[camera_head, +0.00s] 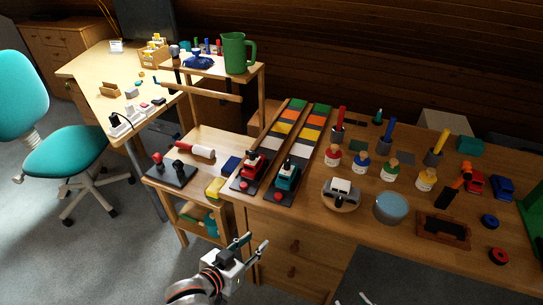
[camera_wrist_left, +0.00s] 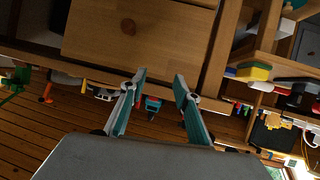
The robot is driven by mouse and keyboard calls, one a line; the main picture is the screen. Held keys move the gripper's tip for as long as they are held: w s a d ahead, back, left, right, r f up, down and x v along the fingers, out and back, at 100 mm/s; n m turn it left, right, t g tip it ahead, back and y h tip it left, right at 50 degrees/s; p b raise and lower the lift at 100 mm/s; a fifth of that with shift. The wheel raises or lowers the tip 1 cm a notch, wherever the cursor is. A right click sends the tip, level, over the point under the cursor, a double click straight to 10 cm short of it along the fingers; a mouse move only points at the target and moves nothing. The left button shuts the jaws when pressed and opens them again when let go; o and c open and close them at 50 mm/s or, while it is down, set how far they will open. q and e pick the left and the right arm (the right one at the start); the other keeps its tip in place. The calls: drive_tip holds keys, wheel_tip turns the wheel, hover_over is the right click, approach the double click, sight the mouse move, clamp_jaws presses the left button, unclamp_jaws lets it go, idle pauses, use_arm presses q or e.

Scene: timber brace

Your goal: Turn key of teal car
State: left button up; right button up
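The teal car (camera_head: 287,176) stands on a dark base at the lower end of a striped track on the desk. A small red knob (camera_head: 277,197) is at the front of this base; I cannot make out a key clearly. My left gripper (camera_head: 257,243) is open and empty, in front of the desk and below the car. In the left wrist view, the teal car (camera_wrist_left: 152,104) shows small and far off between the spread fingers (camera_wrist_left: 160,80). Two pale tips at the bottom edge of the head view may be my right gripper (camera_head: 352,298); their state is unclear.
A red car (camera_head: 251,166) stands just left of the teal one. A silver toy car (camera_head: 342,191) on a round wooden stand is to the right. A low side table (camera_head: 200,180) with a joystick box (camera_head: 170,173) adjoins the desk. Wooden drawers (camera_head: 290,245) lie below.

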use_arm(q)
drive_tip(key=shift+m+h, duration=0.5)
drive_tip(key=shift+h, duration=0.2)
drive_tip(key=w+d+r, duration=0.1)
drive_tip(key=w+r, duration=0.1)
drive_tip(key=w+d+r+p, duration=0.1)
drive_tip(key=w+d+r, duration=0.1)
drive_tip(key=r, duration=0.1)
drive_tip(key=w+d+r, duration=0.1)
drive_tip(key=w+r, duration=0.2)
drive_tip(key=shift+d, duration=0.4)
drive_tip(key=p, duration=0.2)
approach(285, 163)
drive_tip(key=x, duration=0.3)
drive_tip(key=shift+w+d+f+m, duration=0.15)
drive_tip(key=shift+w+d+m, duration=0.15)
drive_tip(key=shift+w+d, duration=0.25)
drive_tip(key=x, duration=0.4)
drive_tip(key=shift+w+d+f, duration=0.15)
drive_tip(key=shift+w+f, duration=0.1)
drive_tip(key=shift+b+x, duration=0.35)
drive_tip(key=shift+x, duration=0.6)
use_arm(e)
drive_tip(key=shift+s+d+r, duration=0.1)
drive_tip(key=shift+d+r, duration=0.05)
drive_tip(key=shift+r, duration=0.5)
drive_tip(key=shift+s+d+r, duration=0.1)
drive_tip(key=shift+d+r, duration=0.05)
drive_tip(key=shift+r, duration=0.45)
